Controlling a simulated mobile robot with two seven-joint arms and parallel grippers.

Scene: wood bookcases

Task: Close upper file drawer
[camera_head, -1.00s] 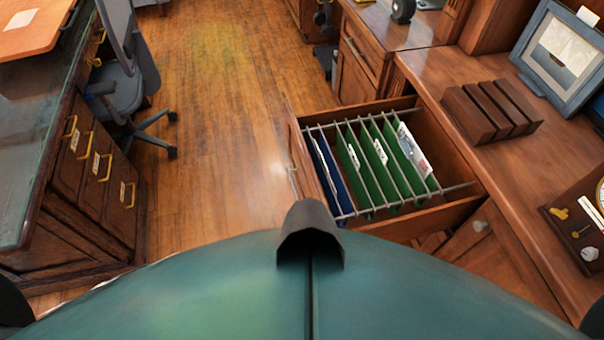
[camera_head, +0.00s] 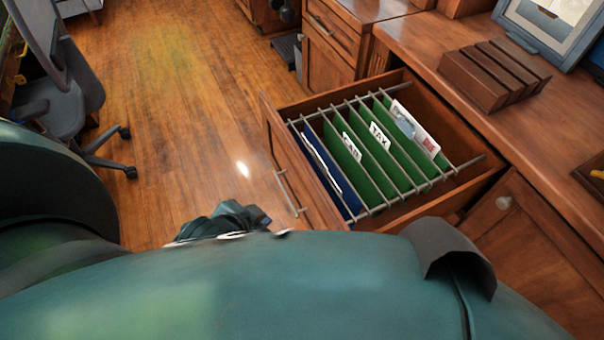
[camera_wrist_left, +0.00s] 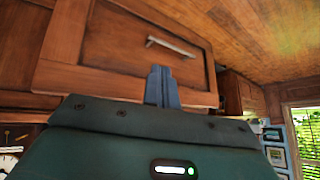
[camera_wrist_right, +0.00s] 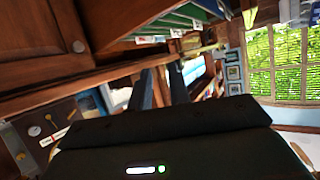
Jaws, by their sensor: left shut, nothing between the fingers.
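The upper file drawer (camera_head: 285,165) stands pulled out from the wood cabinet in the head view. Blue and green hanging folders (camera_head: 375,150) sit inside on metal rails. Its front panel (camera_wrist_left: 110,45) and metal handle (camera_wrist_left: 172,46) fill much of the left wrist view; the handle (camera_head: 288,193) also shows in the head view. My left gripper (camera_head: 262,215) is near the drawer front, partly hidden by my body. Its fingers (camera_wrist_left: 162,75) are shut and empty, overlapping the panel's edge; contact is unclear. My right gripper (camera_wrist_right: 163,80) is open and empty, near the cabinet and drawer side.
The desktop (camera_head: 420,50) holds a dark wooden organizer (camera_head: 490,75) and a framed picture (camera_head: 550,25). A cabinet door with a knob (camera_head: 503,203) is beside the drawer. An office chair (camera_head: 60,95) stands at left. The floor (camera_head: 190,120) between is clear.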

